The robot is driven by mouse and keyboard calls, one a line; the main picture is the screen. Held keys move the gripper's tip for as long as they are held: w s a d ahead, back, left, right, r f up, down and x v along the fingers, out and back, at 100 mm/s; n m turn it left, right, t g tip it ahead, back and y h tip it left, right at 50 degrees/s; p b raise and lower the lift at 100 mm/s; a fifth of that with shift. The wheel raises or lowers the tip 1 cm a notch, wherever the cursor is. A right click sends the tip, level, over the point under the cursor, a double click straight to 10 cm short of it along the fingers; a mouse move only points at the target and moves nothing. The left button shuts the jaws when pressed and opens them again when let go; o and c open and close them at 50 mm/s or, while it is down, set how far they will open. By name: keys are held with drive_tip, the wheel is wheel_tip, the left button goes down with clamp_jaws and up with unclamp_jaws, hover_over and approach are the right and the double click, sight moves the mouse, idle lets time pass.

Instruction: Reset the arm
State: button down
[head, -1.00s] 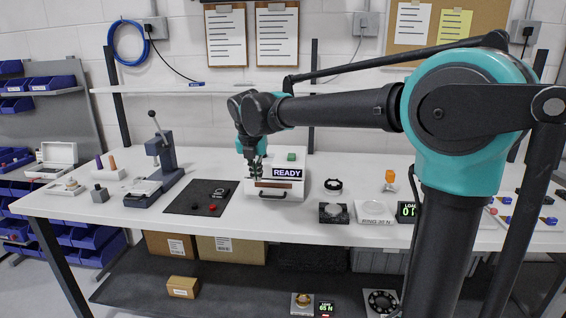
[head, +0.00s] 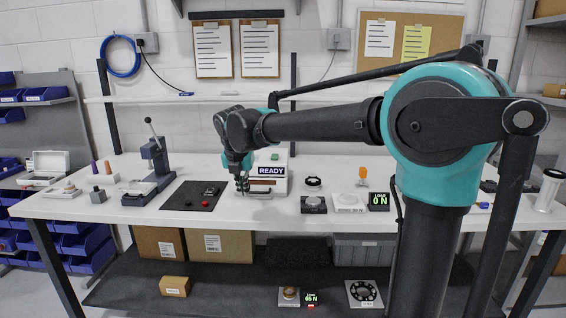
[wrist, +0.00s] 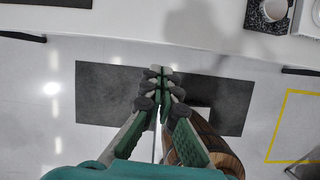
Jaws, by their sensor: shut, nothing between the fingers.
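My gripper (head: 243,186) hangs at the end of my outstretched arm, above the front part of the white workbench (head: 120,208). In the head view it is in front of the left side of the white box with the READY display (head: 271,170). In the wrist view my gripper (wrist: 160,75) has its fingertips together with nothing between them. It points down past the bench's front edge (wrist: 180,45) toward the floor. A brown striped round thing (wrist: 205,145) shows partly behind the right finger; I cannot tell what it is.
A black mat (head: 193,196) with small red parts lies left of my gripper, beside a lever press (head: 156,160). A load display (head: 379,201) and small fixtures stand to the right. The lower shelf (head: 225,290) holds boxes. Open air lies above the bench.

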drive_tip(key=s+d+f+m, duration=0.3)
drive_tip(key=d+f+m, duration=0.3)
drive_tip(key=d+m, duration=0.3)
drive_tip(key=s+d+f+m, duration=0.3)
drive_tip(key=d+f+m, duration=0.3)
drive_tip(key=d, duration=0.4)
drive_tip(key=s+d+f+m, duration=1.2)
drive_tip(key=s+m, duration=0.3)
drive_tip(key=m, duration=0.4)
drive_tip(key=shift+s+d, duration=0.2)
drive_tip(key=shift+s, duration=0.05)
